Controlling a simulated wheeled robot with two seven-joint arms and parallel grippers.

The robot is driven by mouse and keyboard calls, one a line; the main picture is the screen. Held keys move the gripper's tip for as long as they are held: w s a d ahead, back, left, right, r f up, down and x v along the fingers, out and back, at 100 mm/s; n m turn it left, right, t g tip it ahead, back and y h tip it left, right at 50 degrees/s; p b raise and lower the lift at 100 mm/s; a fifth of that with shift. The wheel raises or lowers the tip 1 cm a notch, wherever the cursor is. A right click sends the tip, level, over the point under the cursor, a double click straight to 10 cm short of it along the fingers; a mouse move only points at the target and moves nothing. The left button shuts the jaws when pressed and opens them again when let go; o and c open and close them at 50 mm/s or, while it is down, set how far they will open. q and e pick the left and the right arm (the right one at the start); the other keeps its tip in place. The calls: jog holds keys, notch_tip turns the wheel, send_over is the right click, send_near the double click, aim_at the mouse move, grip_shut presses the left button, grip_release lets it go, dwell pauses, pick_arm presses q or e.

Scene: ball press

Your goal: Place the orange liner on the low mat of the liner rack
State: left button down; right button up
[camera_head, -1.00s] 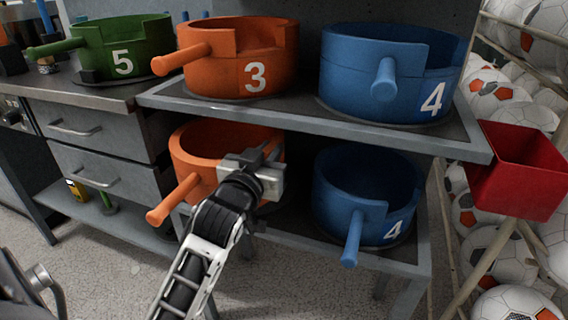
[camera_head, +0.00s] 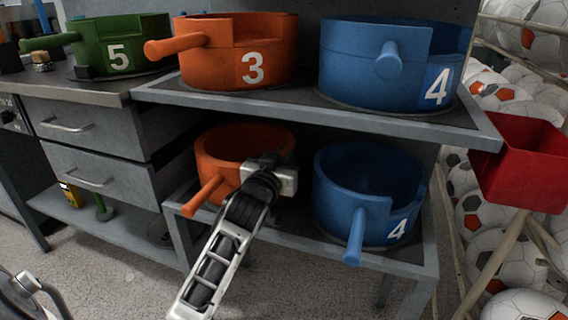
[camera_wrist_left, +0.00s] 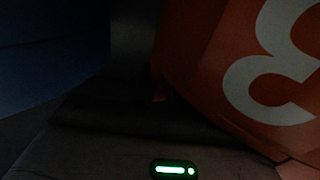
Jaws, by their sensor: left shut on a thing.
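The orange liner (camera_head: 218,150), a round tub with a side handle, is at the left of the low shelf of the liner rack (camera_head: 300,243) in the head view. My left gripper (camera_head: 276,163) is shut on its near right side and hides part of it. In the left wrist view the orange liner (camera_wrist_left: 205,60) fills the right side with a white 3, beside a dark mat (camera_wrist_left: 110,115). The liner's base is partly hidden, so I cannot tell whether it touches the mat.
A blue liner 4 (camera_head: 340,190) stands close on the right of the low shelf. Another orange liner 3 (camera_head: 215,68) and a blue liner 4 (camera_head: 350,65) stand on the upper shelf above. A drawer cabinet (camera_head: 90,145) is at the left, a red bin (camera_head: 520,165) at the right.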

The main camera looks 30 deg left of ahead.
pick_arm(q)
jog(key=shift+w+f, duration=0.2)
jog(key=shift+r, duration=0.1)
jog(key=c, duration=1.4)
grip_release()
jog(key=shift+f, duration=0.25)
pick_arm(e)
jog(key=shift+s+a+r+y, duration=0.2)
jog(key=shift+r+y, duration=0.1)
jog(key=shift+r, duration=0.1)
jog(key=shift+d, duration=0.1)
